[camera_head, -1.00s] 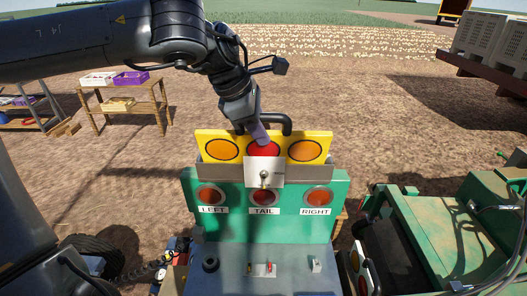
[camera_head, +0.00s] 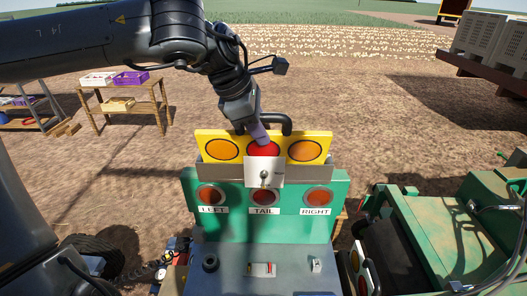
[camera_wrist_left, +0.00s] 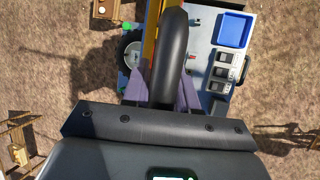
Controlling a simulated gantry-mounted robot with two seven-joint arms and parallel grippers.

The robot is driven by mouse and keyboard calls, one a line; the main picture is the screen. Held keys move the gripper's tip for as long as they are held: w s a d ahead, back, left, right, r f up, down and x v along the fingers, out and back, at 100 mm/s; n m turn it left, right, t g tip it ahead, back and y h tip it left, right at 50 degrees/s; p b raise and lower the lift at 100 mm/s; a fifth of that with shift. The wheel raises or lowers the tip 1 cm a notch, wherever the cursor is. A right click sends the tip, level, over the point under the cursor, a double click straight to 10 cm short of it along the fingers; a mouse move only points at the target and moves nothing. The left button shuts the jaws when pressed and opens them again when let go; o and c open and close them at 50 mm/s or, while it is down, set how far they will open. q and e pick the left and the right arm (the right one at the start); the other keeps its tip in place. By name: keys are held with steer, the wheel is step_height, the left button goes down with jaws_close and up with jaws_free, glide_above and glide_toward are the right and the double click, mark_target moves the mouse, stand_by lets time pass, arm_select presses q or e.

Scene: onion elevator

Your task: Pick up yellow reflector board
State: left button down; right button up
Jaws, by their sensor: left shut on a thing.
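The yellow reflector board (camera_head: 284,143) stands upright at the top of the green test stand, in a grey slot. It has a red round reflector in the middle and an orange one on each side. A black arched handle (camera_head: 286,121) rises from its top. My left gripper (camera_head: 260,134) comes down from above and is shut on the handle. In the left wrist view the handle (camera_wrist_left: 173,55) runs between the two purple fingers (camera_wrist_left: 162,92). The board's yellow edge (camera_wrist_left: 150,30) shows beyond it. My right gripper is not in view.
The green stand (camera_head: 230,228) has lamps labelled LEFT, TAIL and RIGHT, with a white plate (camera_head: 264,171) in front of the slot. A green machine (camera_head: 440,225) stands close on the right. A wooden shelf (camera_head: 122,107) is at the back left. The soil behind is open.

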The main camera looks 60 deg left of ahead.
arm_select(q)
steer(key=shift+r, duration=0.15)
step_height(320, 180, up, 10)
steer(key=shift+f+p, duration=0.1)
steer(key=shift+p, duration=0.35)
stand_by(0.4)
stand_by(0.3)
